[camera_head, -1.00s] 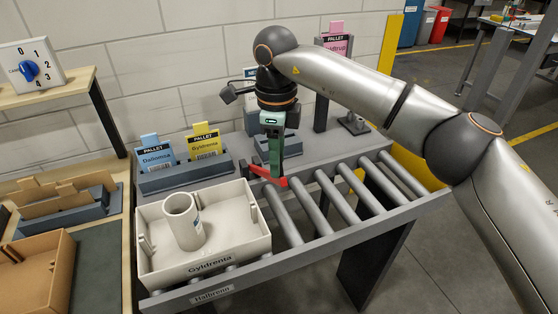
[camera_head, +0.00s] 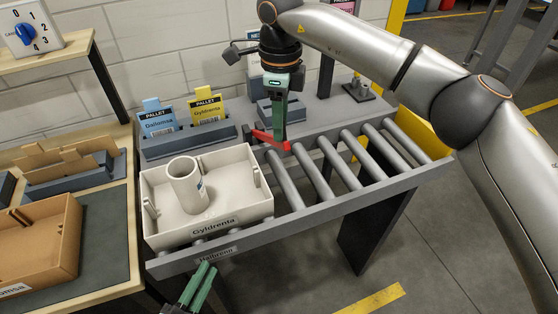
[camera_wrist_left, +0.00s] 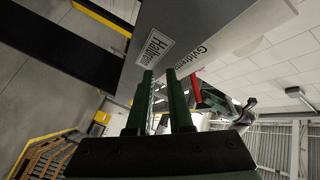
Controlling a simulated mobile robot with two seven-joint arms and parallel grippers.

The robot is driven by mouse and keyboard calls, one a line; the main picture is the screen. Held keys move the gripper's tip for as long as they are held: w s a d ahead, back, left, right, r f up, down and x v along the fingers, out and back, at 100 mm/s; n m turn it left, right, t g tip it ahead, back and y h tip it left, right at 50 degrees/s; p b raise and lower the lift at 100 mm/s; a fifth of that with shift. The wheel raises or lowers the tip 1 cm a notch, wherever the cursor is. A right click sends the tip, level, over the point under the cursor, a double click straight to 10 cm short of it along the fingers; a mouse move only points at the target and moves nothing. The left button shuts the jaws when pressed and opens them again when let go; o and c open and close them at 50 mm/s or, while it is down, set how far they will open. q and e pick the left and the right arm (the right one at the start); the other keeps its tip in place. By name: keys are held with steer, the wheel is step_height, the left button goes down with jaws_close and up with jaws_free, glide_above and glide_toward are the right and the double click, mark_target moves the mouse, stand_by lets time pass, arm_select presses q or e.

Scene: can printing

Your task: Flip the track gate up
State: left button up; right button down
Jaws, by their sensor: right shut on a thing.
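The red track gate (camera_head: 268,138) lies low across the roller track (camera_head: 325,180), just right of the white tray (camera_head: 262,207). My right gripper (camera_head: 281,143) points down and is shut on the gate. The gate also shows as a red strip in the left wrist view (camera_wrist_left: 196,87). My left gripper (camera_head: 207,272) is at the bottom of the head view, in front of the track's front rail. Its two green fingers stand apart and empty in the left wrist view (camera_wrist_left: 160,76), below the "Halbrenn" label (camera_wrist_left: 155,47).
The white tray, labelled "Gyldrenta", holds an upright white cylinder (camera_head: 185,186). Blue and yellow pallet cards (camera_head: 208,107) stand in a grey holder (camera_head: 186,140) behind it. A wooden bench with a brown box (camera_head: 40,240) is at left. The rollers right of the gate are clear.

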arm_select(q)
steer(key=w+d+r+m+h, duration=0.1)
steer(key=r+m+h, duration=0.1)
steer(key=m, duration=0.1)
steer(key=w+d+r+m+h, duration=0.1)
steer(key=d+r+m+h, duration=0.1)
steer(key=m, duration=0.1)
steer(key=w+d+r+m+h, duration=0.1)
steer(key=r+m+h, duration=0.1)
steer(key=m, duration=0.1)
steer(key=shift+w+d+m+g, duration=0.3)
steer(key=shift+w, duration=0.05)
jaws_close()
arm_select(e)
steer(key=shift+w+f, duration=0.2)
steer(key=shift+w, duration=0.1)
steer(key=shift+d, duration=0.1)
arm_select(q)
steer(key=w+d+r+m+g+h, duration=0.5)
steer(key=w+d+r+m, duration=0.6)
steer(key=m, duration=0.5)
steer(key=shift+d+r+m+g+h, duration=0.3)
steer(key=shift+d+r+m+g, duration=0.1)
steer(key=shift+d+r+g, duration=0.35)
steer(key=shift+w+a, duration=0.1)
